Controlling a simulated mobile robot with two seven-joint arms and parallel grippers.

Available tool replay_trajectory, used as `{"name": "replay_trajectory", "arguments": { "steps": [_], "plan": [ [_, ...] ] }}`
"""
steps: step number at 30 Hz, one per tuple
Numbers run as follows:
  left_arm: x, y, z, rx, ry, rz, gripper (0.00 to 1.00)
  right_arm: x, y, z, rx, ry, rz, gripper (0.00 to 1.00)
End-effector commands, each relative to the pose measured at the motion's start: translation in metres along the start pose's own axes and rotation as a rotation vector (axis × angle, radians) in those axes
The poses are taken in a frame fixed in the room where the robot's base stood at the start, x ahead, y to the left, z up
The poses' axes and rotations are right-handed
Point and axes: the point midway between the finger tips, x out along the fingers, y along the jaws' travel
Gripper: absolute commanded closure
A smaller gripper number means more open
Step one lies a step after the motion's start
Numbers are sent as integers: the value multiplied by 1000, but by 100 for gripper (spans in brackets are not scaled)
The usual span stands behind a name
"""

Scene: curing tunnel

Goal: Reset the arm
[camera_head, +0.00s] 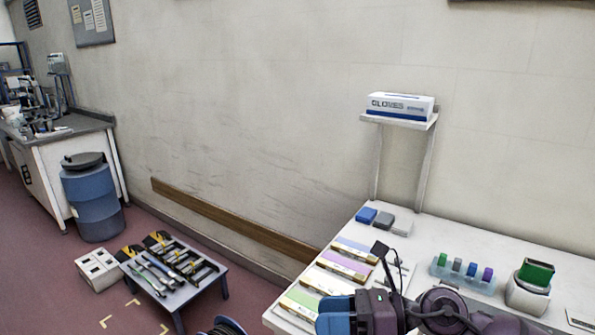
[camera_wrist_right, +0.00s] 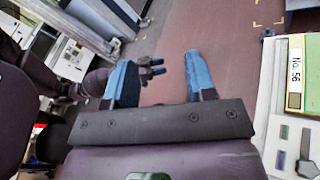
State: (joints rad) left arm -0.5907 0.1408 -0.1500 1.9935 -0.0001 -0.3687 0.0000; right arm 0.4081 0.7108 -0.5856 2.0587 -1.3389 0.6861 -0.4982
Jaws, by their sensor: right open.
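My right gripper (camera_head: 336,316) is low in the head view, over the near left part of the white table (camera_head: 455,262). In the right wrist view its two blue fingers stand wide apart, and the gripper (camera_wrist_right: 160,62) is open with nothing held between them. Reddish floor shows beyond the fingers. A dark arm part of mine shows at the left of the wrist view and runs behind the left finger. Whether my left gripper is open or shut cannot be made out.
The table bears flat labelled boxes (camera_head: 344,266), blue and grey blocks (camera_head: 366,215), a rack of coloured pieces (camera_head: 463,275) and a device with a green top (camera_head: 535,273). A glove box (camera_head: 400,106) sits on a wall shelf. A low tool table (camera_head: 200,287) and blue bin (camera_head: 95,205) stand left.

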Motion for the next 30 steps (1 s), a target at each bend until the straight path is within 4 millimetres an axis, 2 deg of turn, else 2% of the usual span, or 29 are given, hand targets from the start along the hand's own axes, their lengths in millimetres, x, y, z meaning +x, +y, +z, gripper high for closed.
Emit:
{"name": "replay_trajectory", "arguments": {
  "steps": [3, 7, 10, 14, 17, 20, 26, 30],
  "plan": [
    [-1, 0, 2, 0, -3, 0, 57, -5, 9, 20, 201, -274, -9, 50],
    [-3, 0, 5, -1, -9, -1, 57, -24, 6, 38, 431, -559, -40, 50],
    [-5, -1, 9, -2, -18, -3, 57, -47, -3, 44, 617, -768, -76, 50],
    [-6, -1, 13, -2, -26, -3, 57, -82, -19, 36, 869, -1031, -139, 50],
    [-6, -1, 13, -2, -25, -3, 57, -111, -32, 19, 1067, -1224, -200, 50],
    [-5, -1, 12, -1, -23, -3, 57, -139, -42, -8, 1268, -1410, -272, 50],
    [-3, -1, 8, 0, -17, -2, 57, -186, -44, -86, 1672, -1751, -451, 50],
    [-2, -1, 6, 1, -12, -1, 57, -208, -26, -149, 1951, -1958, -611, 50]
  ]
}}
